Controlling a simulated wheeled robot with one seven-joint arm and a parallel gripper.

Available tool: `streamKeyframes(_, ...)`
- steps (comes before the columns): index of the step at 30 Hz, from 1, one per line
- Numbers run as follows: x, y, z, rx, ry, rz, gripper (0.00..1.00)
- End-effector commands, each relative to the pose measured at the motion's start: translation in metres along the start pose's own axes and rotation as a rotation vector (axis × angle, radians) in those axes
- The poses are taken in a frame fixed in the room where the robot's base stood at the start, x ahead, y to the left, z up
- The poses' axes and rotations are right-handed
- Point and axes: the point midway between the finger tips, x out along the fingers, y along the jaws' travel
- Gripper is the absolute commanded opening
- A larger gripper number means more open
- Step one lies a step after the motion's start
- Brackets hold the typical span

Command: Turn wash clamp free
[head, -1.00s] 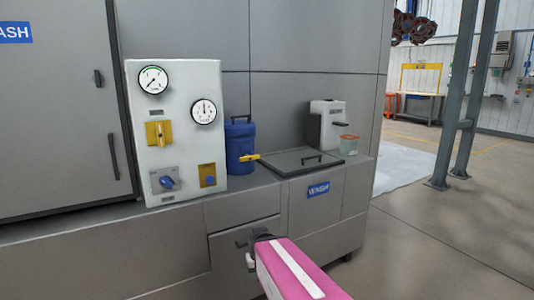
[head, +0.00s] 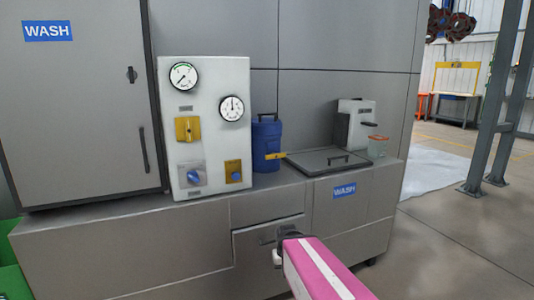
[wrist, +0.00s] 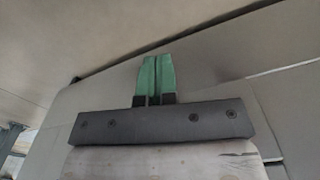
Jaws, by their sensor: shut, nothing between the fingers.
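A white control panel (head: 212,105) stands on the ledge of the grey wash machine. The labels are too small to read, so I cannot tell which part is the wash clamp. My pink arm reaches in from the bottom, low in front of the machine and right of the panel. My gripper's green fingers (wrist: 155,79) are together and empty in the wrist view, apart from the knobs.
A blue jug (head: 267,145) with a yellow tap, a dark lid with a handle (head: 318,160), a dispenser (head: 354,125) and a clear cup (head: 378,146) stand right of the panel. Green bins (head: 10,270) are at lower left. A grey post (head: 495,110) stands right; open floor lies before it.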

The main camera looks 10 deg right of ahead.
Motion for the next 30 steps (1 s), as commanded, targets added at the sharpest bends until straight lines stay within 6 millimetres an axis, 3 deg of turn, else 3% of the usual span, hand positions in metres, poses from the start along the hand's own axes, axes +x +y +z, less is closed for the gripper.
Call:
streamKeyframes(5,-0.016,0.0,-0.026,-0.009,0.041,-0.012,0.0)
streamKeyframes(11,-0.054,0.0,-0.073,-0.031,0.124,-0.035,0.0)
streamKeyframes(20,-0.123,0.002,-0.141,-0.071,0.257,-0.065,0.0)
streamKeyframes(30,-0.215,0.006,-0.206,-0.118,0.409,-0.088,0.0)
